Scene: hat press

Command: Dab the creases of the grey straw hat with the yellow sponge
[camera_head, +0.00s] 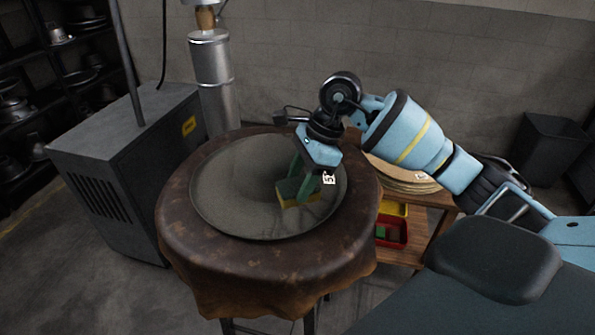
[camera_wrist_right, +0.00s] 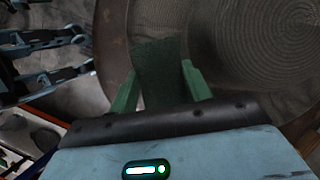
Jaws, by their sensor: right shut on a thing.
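The grey straw hat (camera_head: 240,185) lies on the round table as a wide, flat-looking disc. Its woven rings show in the right wrist view (camera_wrist_right: 265,45). My right gripper (camera_head: 305,185) is over the right part of the hat, pointing down. Its green fingers are shut on the yellow sponge (camera_head: 298,202), which has a dark green top. In the right wrist view the sponge's dark green face (camera_wrist_right: 160,72) shows between the fingers. The sponge is at or just above the straw; I cannot tell whether it touches. I do not make out my left gripper.
The table has a brown leather-like cover (camera_head: 180,235). A wooden shelf behind right holds stacked straw discs (camera_head: 400,178) and a red bin (camera_head: 391,235). A grey machine cabinet (camera_head: 125,150) stands left, a metal cylinder (camera_head: 211,75) behind, a dark bin (camera_head: 550,145) far right.

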